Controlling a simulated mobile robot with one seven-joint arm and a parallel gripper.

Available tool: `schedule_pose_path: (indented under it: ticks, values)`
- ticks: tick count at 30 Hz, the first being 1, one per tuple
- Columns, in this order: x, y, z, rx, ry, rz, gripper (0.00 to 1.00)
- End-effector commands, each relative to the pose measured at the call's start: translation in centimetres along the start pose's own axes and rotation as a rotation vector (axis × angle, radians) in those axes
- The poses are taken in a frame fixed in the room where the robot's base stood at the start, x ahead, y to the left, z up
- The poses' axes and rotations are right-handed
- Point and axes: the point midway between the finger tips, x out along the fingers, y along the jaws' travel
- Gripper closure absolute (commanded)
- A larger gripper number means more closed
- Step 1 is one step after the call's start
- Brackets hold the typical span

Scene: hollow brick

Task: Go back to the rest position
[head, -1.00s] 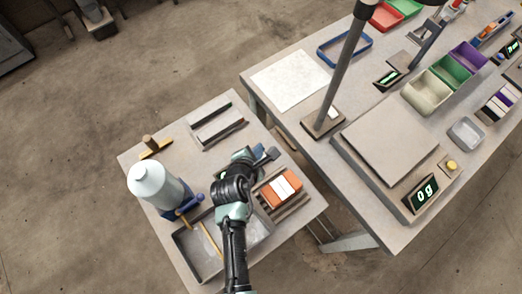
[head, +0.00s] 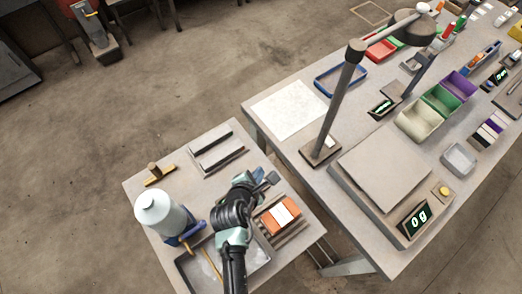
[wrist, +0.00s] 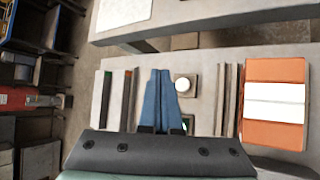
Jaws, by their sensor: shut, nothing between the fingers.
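My gripper (head: 268,179) is over the small table (head: 137,186), behind the orange brick. In the wrist view its two blue fingers (wrist: 160,74) lie side by side, shut with nothing between them. An orange brick with a white band (head: 272,222) rests on dark slats at the small table's right side, apart from my gripper. The brick also shows at the right of the wrist view (wrist: 276,68). My arm hides part of the small table.
A white bottle (head: 160,214), a grey tray (head: 262,258) and a brush (head: 160,179) are near my arm. Two grey bars (head: 216,150) lie behind. The larger table holds a lamp (head: 340,100), a scale (head: 385,170) reading 0 g and colored bins (head: 445,100).

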Motion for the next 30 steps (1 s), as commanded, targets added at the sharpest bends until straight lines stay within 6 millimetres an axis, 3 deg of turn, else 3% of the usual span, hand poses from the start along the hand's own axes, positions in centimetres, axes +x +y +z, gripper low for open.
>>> schedule_pose_path:
  ticks: [7,10,14,17,23,26,30]
  values:
    - [0.0,0.0,0.0,0.000,0.000,0.000,1.00]
    - [-0.2,1.4,1.2,0.044,-0.014,0.028,1.00]
    - [-1.4,6.1,5.5,0.219,-0.054,0.135,1.00]
    - [-3.8,11.4,10.2,0.422,-0.077,0.271,1.00]
    - [-11.5,21.5,19.1,0.834,-0.034,0.588,1.00]
    - [-16.7,25.6,23.0,1.025,0.035,0.755,1.00]
    - [-25.3,30.3,27.7,1.271,0.192,0.994,1.00]
